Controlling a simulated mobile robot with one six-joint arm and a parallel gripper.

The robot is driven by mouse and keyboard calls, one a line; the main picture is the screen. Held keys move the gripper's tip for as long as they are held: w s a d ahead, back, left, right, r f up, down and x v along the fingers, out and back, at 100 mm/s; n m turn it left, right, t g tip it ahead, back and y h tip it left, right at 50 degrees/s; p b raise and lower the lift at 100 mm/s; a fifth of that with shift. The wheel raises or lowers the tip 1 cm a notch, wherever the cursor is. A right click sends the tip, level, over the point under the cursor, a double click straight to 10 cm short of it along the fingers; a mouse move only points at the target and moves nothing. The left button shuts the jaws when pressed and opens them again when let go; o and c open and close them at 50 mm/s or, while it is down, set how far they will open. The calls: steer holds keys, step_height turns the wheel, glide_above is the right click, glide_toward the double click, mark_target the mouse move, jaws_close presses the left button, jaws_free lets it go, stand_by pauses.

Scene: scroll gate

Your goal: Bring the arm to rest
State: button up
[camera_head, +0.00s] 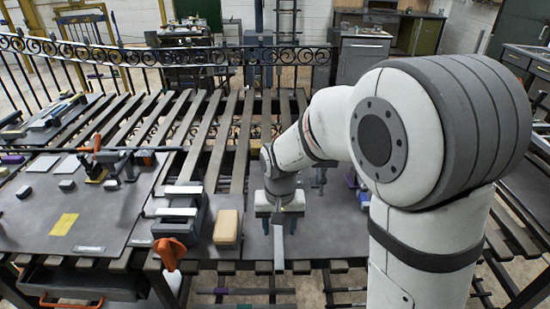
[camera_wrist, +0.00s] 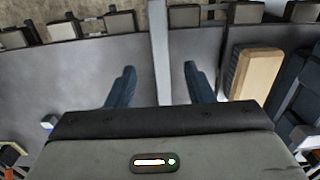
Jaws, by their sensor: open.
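My gripper (camera_head: 279,218) hangs low over the front part of the slatted bench, pointing down. In the wrist view its two dark blue fingers (camera_wrist: 160,84) stand apart. A narrow pale grey bar (camera_wrist: 159,45) runs between the fingers, with a gap on both sides. The bar also shows in the head view (camera_head: 279,248), at the bench's front edge beneath the gripper. Its upper end is hidden by the gripper. My white arm reaches in from the right and is bent down towards the bench.
A tan-topped block (camera_head: 228,227) lies just left of the gripper; it shows at right in the wrist view (camera_wrist: 256,72). A dark holder (camera_head: 180,215) and an orange-handled tool (camera_head: 169,252) are further left. A black scroll railing (camera_head: 290,70) runs behind the slats.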

steer(key=shift+d+r, duration=0.1)
steer(key=s+d+r+t, duration=0.3)
steer(key=s+d+r, duration=0.7)
steer(key=s+d, duration=0.3)
steer(key=shift+s+r, duration=0.15)
steer(key=shift+s, duration=0.55)
steer(key=shift+c, duration=0.5)
stand_by(0.4)
